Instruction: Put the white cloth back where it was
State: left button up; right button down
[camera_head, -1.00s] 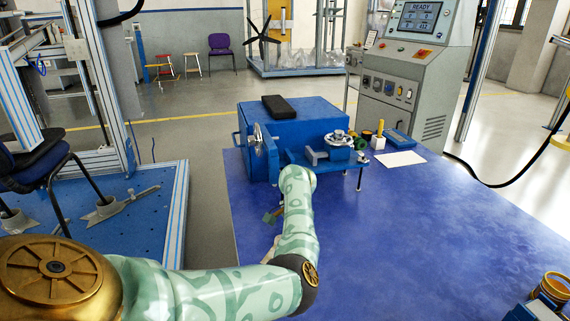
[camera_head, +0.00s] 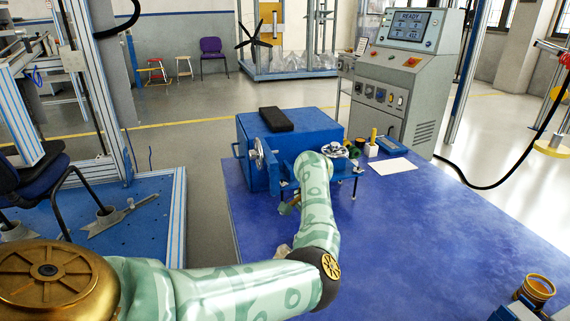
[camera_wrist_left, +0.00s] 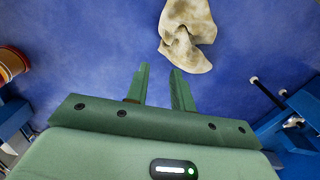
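The white cloth (camera_wrist_left: 188,36) is off-white with brownish stains. It lies crumpled on the blue table top in the left wrist view. My left gripper (camera_wrist_left: 158,68) is open and empty, and its two green fingers point towards the cloth's lower left side, apart from it in the picture. In the head view my left arm hides most of the gripper; a small green part of it (camera_head: 290,205) shows. A pale patch beside my forearm there may be the cloth; I cannot tell. My right gripper is not in view.
A blue box-like machine (camera_head: 262,142) with a black pad (camera_head: 276,119) on it stands at the table's far left. A white sheet (camera_head: 393,167) lies at the far edge. A gold tin (camera_head: 537,289) stands at lower right. The table (camera_head: 440,235) is clear in the middle.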

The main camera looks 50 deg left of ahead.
pick_arm(q)
jog(key=shift+a+f, duration=0.25)
jog(key=shift+a, duration=0.1)
grip_shut()
jog(key=a+f, duration=0.4)
jog(key=shift+w+f, duration=0.1)
jog(key=shift+w, duration=0.25)
jog(key=shift+f, duration=0.45)
